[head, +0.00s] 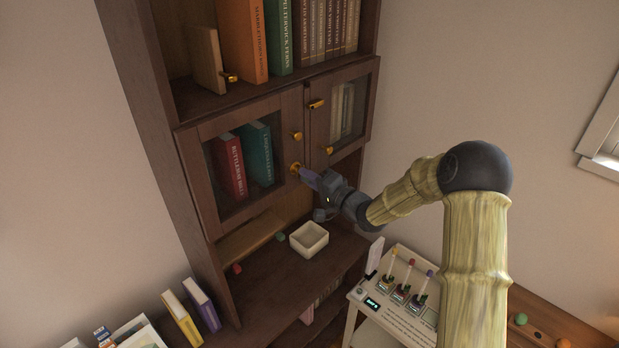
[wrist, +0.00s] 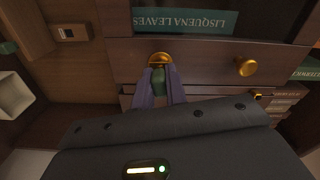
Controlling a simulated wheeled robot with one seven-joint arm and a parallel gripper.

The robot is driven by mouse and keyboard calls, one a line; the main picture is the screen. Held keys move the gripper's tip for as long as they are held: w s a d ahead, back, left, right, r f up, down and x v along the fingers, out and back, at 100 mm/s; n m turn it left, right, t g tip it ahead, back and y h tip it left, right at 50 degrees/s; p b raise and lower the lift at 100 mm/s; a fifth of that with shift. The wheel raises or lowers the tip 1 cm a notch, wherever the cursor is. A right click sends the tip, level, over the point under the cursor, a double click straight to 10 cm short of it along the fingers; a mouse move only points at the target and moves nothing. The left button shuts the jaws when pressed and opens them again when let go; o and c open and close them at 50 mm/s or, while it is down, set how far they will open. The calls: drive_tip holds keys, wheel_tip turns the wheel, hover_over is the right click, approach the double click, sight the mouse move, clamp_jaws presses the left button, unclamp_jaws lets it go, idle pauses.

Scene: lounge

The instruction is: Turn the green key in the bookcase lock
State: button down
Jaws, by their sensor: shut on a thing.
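The dark wooden bookcase (head: 192,190) has two glass-fronted doors. My gripper (head: 303,172) is at the inner lower edge of the left door, at the brass lock (head: 295,167). In the wrist view, the purple fingers of my gripper (wrist: 158,82) are shut on the green key (wrist: 158,78), which sits against the brass lock (wrist: 160,59). The key's far end is hidden at the lock. In the head view the key is hidden by my fingers. Both doors look shut.
A brass knob (head: 297,135) is above the lock, and another knob (head: 326,150) is on the right door. A cream open box (head: 309,238) stands on the shelf below. A white stand with keys (head: 395,300) is at the lower right.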

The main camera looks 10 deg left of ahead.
drive_tip(key=shift+a+r+m, duration=0.1)
drive_tip(key=shift+r+m, duration=0.15)
drive_tip(key=shift+m, duration=1.15)
drive_tip(key=c, duration=1.3)
unclamp_jaws()
drive_tip(key=shift+f, duration=0.1)
drive_tip(key=shift+c, duration=0.2)
drive_tip(key=shift+o, duration=0.2)
drive_tip(key=shift+w+a+f, duration=0.15)
drive_tip(key=o, duration=0.4)
drive_tip(key=shift+c, duration=0.2)
drive_tip(key=v, duration=0.7)
